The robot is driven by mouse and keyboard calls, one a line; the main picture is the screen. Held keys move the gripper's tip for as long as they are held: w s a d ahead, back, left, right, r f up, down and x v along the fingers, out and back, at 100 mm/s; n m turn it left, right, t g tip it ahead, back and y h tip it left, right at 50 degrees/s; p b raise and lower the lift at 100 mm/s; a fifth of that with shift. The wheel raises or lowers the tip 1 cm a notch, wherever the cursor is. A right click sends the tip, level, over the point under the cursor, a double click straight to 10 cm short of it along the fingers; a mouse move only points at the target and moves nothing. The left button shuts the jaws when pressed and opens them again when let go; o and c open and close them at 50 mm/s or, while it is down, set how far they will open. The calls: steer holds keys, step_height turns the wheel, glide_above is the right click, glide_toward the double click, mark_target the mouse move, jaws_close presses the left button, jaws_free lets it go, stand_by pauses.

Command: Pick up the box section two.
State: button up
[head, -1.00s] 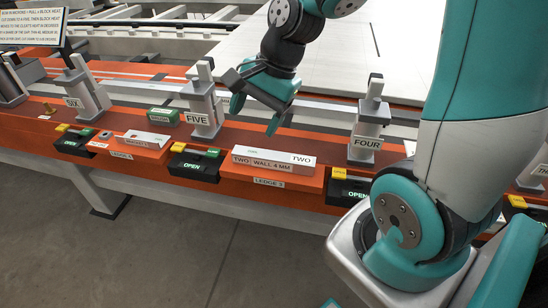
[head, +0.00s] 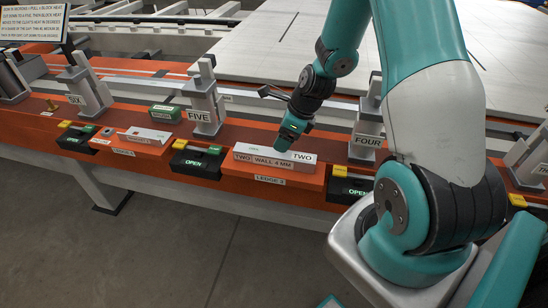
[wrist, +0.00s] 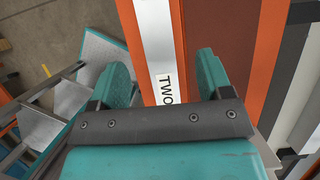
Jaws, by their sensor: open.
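The box section two (head: 268,158) is a long pale bar marked "TWO" and "WALL 4 MM". It lies flat on the orange ledge 3 (head: 262,180) in the head view. My gripper (head: 288,140) is over its right part, pointing down. In the wrist view the box section two (wrist: 155,45) runs between the open fingers of my gripper (wrist: 160,78), with its "TWO" label close to the palm. The fingers stand on either side of it, apart from it. I cannot tell how far above it they are.
The post FIVE (head: 202,105) stands to the left and the post FOUR (head: 366,135) to the right. Black clamps marked OPEN (head: 196,160) flank the ledge.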

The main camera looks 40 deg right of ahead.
mark_target(275, 153)
steer(key=p+x, duration=0.1)
steer(key=x, duration=0.5)
steer(key=shift+a+f, duration=0.2)
steer(key=shift+f, duration=0.05)
steer(key=c, duration=1.1)
steer(key=shift+c, duration=0.4)
steer(key=shift+r, duration=0.2)
